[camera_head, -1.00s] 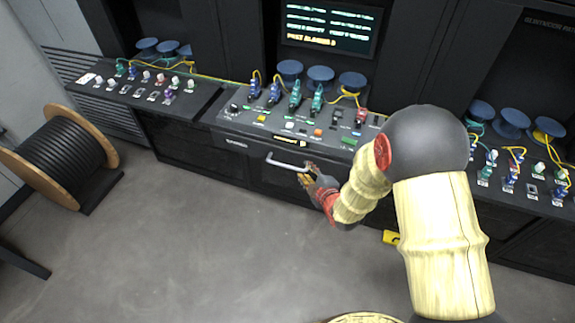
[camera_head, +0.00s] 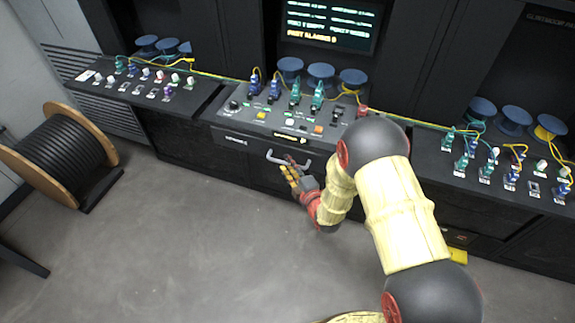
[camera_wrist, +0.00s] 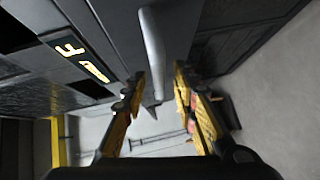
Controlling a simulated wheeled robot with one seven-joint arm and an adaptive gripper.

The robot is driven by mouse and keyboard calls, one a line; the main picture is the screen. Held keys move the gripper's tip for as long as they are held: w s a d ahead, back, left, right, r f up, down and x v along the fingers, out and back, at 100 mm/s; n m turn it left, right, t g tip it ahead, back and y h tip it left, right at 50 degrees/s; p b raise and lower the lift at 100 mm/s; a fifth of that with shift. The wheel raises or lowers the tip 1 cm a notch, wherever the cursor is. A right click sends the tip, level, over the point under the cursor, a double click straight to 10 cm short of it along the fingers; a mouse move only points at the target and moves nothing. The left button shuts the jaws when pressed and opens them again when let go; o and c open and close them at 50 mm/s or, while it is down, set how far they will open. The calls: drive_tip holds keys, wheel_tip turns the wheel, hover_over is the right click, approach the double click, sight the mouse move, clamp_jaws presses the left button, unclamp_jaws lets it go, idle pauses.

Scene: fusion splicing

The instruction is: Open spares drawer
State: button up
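The dark drawer front (camera_head: 262,175) sits below the middle console, with a grey bar handle (camera_head: 272,157) across it. No gap around the drawer is clearly visible. My gripper (camera_head: 288,172) is at the handle, toward its right part. In the wrist view, the handle (camera_wrist: 153,45) runs down from the top toward the space between my two spread yellow-and-black fingers (camera_wrist: 158,82). The fingers are open on either side of its lower end; I cannot tell if they touch it. My arm hides the area right of the drawer.
The middle console (camera_head: 222,108) carries plugs and buttons, below a screen (camera_head: 328,22). A left bench (camera_head: 205,97) and a right bench (camera_head: 430,140) flank it. A cable reel (camera_head: 62,150) stands on the floor at left. The grey floor (camera_head: 190,245) in front is clear.

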drive_tip(key=shift+w+a+f, duration=0.1)
drive_tip(key=shift+w+a, duration=0.1)
drive_tip(key=shift+w, duration=0.3)
clamp_jaws()
idle(0.7)
